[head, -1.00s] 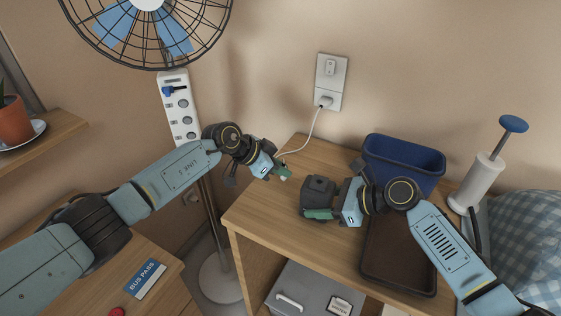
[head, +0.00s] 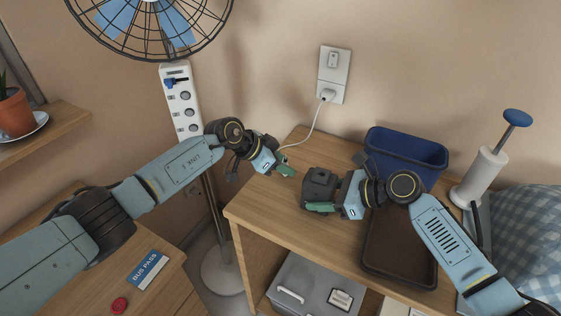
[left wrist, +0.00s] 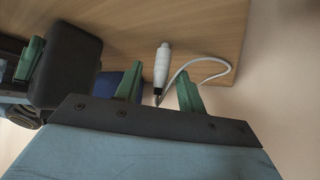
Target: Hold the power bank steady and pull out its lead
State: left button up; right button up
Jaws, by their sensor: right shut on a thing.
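The dark grey power bank (head: 320,184) is above the wooden desk, in my right gripper (head: 330,204), whose green fingers are shut on it. It also shows at the left of the left wrist view (left wrist: 70,65). The white lead (head: 312,132) runs from the wall socket down behind my left gripper (head: 286,170). In the left wrist view its white plug (left wrist: 162,65) is apart from the power bank. The green fingers of my left gripper (left wrist: 158,92) stand open, with the plug in the gap as seen from there and clear space on both sides.
A blue bin (head: 405,155) and a brown tray (head: 385,250) are on the desk (head: 265,205) near the right arm. A white pump (head: 480,175) stands at right. A power strip (head: 180,105) and fan (head: 150,25) are behind the left arm.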

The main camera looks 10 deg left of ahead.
pick_arm(q)
jog(key=v, duration=1.2)
pick_arm(e)
jog(key=o, duration=0.8)
jog(key=shift+o, duration=0.2)
